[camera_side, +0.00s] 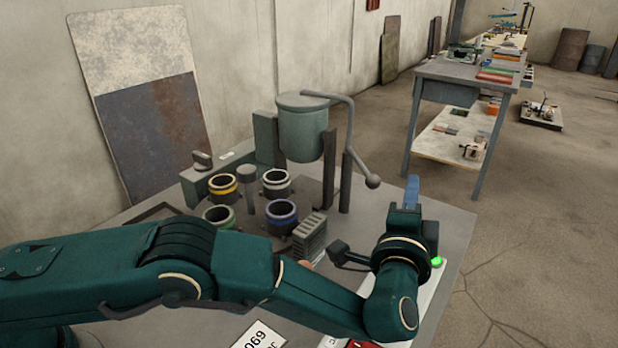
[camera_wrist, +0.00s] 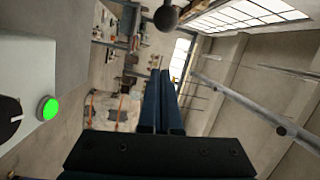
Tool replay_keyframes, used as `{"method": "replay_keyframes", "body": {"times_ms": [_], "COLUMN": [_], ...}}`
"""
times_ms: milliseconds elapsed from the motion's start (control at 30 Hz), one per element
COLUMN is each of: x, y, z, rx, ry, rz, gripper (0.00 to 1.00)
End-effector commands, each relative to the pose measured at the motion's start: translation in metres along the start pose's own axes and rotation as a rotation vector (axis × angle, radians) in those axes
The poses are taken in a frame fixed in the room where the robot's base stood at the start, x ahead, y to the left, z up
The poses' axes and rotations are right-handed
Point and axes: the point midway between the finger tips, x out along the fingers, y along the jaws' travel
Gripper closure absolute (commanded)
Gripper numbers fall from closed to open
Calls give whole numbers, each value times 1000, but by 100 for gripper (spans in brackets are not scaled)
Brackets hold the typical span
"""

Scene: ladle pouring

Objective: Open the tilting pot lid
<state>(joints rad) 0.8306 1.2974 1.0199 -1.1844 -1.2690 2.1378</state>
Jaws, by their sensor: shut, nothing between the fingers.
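The tilting pot (camera_side: 302,135) is a grey-green cylinder held between dark uprights at the back of the table. Its flat lid (camera_side: 302,100) lies closed on top. A bent grey lever (camera_side: 349,130) runs from the lid over to the right and down to a dark ball knob (camera_side: 373,181). A dark ball, which looks like this knob (camera_wrist: 166,18), shows at the top of the wrist view. My gripper (camera_side: 412,185) points up to the right of the knob, apart from it. Its blue fingers (camera_wrist: 160,78) are shut and empty.
A grey ribbed block (camera_side: 310,238) is near my arm. A panel with a green button (camera_wrist: 47,108) is beside my gripper.

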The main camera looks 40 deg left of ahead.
Motion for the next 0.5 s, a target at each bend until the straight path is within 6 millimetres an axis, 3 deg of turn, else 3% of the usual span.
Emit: {"method": "replay_keyframes", "body": {"times_ms": [233, 500], "x": [18, 14], "y": [0, 0], "z": [1, 10], "rx": [0, 3], "ry": [0, -1], "rz": [-2, -1], "gripper": [100, 100]}}
